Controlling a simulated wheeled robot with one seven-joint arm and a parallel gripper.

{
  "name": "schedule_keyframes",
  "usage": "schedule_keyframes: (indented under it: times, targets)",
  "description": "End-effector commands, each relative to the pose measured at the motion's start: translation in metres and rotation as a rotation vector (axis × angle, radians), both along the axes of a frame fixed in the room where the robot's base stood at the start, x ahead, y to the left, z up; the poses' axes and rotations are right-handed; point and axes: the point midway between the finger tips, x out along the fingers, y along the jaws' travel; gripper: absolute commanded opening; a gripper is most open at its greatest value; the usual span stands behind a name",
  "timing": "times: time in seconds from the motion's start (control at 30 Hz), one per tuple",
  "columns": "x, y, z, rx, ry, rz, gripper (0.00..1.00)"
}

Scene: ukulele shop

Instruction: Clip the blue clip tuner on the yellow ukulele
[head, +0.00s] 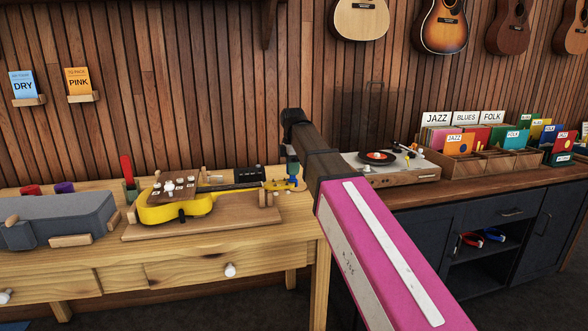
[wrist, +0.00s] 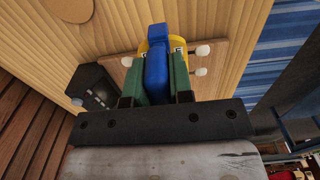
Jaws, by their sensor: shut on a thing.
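The yellow ukulele (head: 178,208) lies on a wooden board on the workbench, its neck pointing right. Its yellow headstock (head: 281,185) is at the right end, by my gripper (head: 292,170). In the wrist view, the green fingers of my gripper (wrist: 158,80) are shut on the blue clip tuner (wrist: 157,50). The tuner is in front of the yellow headstock (wrist: 179,45), whose white tuning pegs stick out at the sides. The tuner covers the headstock's middle. I cannot tell whether the tuner touches the headstock or is around its edge.
A black box (head: 250,178) stands behind the neck and shows beside my gripper in the wrist view (wrist: 92,84). A grey case (head: 60,219) is at the bench's left. A turntable (head: 385,167) and record bins (head: 490,160) are on the dark counter at right.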

Motion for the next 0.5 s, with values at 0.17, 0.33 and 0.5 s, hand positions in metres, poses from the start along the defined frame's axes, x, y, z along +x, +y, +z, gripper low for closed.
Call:
schedule_keyframes:
  times: [0.17,0.33,0.5]
  targets:
    - [-0.0001,0.0003,0.0000,0.000,0.000,0.000,0.00]
    - [-0.0001,0.0002,0.0000,0.000,0.000,0.000,0.00]
    - [-0.0001,0.0002,0.0000,0.000,0.000,0.000,0.50]
